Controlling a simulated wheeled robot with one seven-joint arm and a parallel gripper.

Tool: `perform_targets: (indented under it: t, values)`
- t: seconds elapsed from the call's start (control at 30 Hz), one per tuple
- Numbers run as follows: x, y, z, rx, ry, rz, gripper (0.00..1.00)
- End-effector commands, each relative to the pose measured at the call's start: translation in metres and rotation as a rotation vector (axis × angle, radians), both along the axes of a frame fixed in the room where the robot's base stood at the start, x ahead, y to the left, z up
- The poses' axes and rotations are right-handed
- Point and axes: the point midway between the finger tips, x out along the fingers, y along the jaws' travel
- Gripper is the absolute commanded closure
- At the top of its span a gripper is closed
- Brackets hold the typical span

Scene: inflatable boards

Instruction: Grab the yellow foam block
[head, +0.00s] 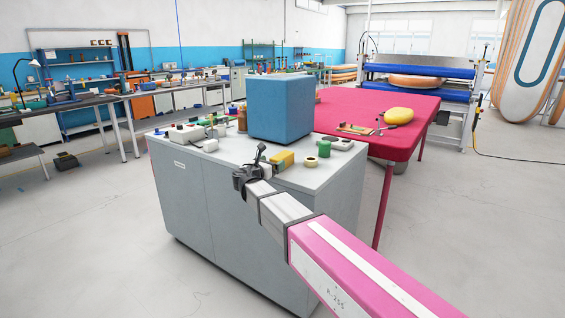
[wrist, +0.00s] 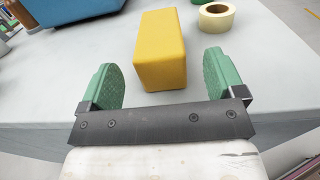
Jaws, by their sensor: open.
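The yellow foam block (wrist: 161,50) lies on the light grey top of a cabinet (head: 210,190). In the head view the block (head: 282,160) is near the cabinet's front edge, just beyond my gripper (head: 258,168). In the wrist view my gripper (wrist: 158,82) is open, with its two green finger pads spread apart. The near end of the block sits between and slightly beyond the pads, with a gap on each side. No contact shows.
A large blue cube (head: 280,108) stands behind the block. A roll of tape (head: 310,162) lies right of it, also in the wrist view (wrist: 216,16), with a green item (head: 324,148) behind. Grey and white items (head: 195,132) lie to the left. A red table (head: 390,110) stands behind the cabinet.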

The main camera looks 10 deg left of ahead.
Motion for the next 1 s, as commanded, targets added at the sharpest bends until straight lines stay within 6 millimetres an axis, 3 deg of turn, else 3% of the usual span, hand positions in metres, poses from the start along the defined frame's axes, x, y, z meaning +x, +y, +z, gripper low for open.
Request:
perform_targets:
  t: [0.17, 0.5, 0.77, 0.9, 0.93, 1.0]
  values:
    - [0.01, -0.004, 0.001, 0.0, 0.0, -0.001, 0.12]
    - [0.051, -0.017, 0.004, 0.001, 0.0, -0.001, 0.12]
    - [0.053, -0.019, 0.004, 0.001, 0.0, 0.0, 0.12]
    - [0.053, -0.019, 0.004, 0.001, 0.0, 0.0, 0.57]
    - [0.053, -0.019, 0.004, 0.001, 0.0, 0.0, 0.64]
    - [0.053, -0.019, 0.004, 0.001, 0.0, 0.0, 0.64]
